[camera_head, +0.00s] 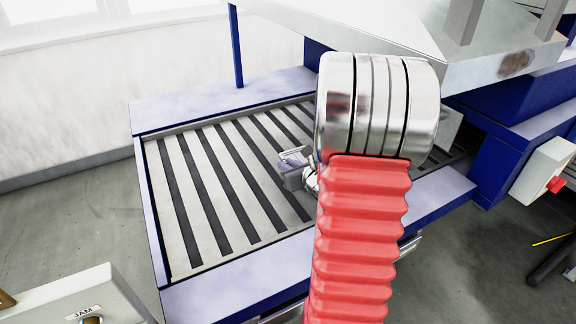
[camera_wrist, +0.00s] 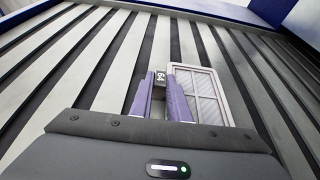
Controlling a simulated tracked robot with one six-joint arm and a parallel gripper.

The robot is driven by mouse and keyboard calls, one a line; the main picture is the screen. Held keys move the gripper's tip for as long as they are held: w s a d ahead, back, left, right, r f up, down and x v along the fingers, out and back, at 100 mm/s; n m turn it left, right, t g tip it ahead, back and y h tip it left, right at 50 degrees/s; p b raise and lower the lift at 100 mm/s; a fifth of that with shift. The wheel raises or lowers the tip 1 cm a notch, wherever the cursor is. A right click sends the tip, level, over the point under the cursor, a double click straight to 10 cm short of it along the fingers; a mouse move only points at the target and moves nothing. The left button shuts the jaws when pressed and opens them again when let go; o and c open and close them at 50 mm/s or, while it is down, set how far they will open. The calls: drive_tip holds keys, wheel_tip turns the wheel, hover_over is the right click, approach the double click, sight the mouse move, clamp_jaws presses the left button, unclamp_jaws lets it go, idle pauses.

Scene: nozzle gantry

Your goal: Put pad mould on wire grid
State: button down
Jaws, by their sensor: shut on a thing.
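My gripper (camera_wrist: 161,92), with two purple fingers, is shut on a small dark block with a white marking (camera_wrist: 158,77). A pale framed piece with fine mesh panels (camera_wrist: 205,92), which I take for the pad mould, lies against the right finger; I cannot tell whether the dark block is part of it. Below is a broad bed of pale slats with dark gaps (camera_head: 222,185), the only large grid in view; it also fills the wrist view (camera_wrist: 92,65). In the head view my gripper (camera_head: 290,165) is small and over the bed's right part, partly hidden by my red arm.
A lilac-white rim with blue sides (camera_head: 240,282) surrounds the bed. A blue post (camera_head: 236,45) stands at the back. A large grey metal beam (camera_head: 490,70) overhangs the back right. A box marked JAM (camera_head: 85,295) is at front left. The bed's left part is clear.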

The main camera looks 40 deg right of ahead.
drive_tip(key=c, duration=1.7)
unclamp_jaws()
drive_tip(key=shift+f, duration=0.1)
drive_tip(key=shift+s+a+r, duration=0.15)
drive_tip(key=shift+s+r, duration=0.25)
drive_tip(key=shift+s, duration=0.15)
drive_tip(key=v, duration=1)
drive_tip(key=shift+s+a, duration=0.2)
drive_tip(key=shift+s, duration=0.15)
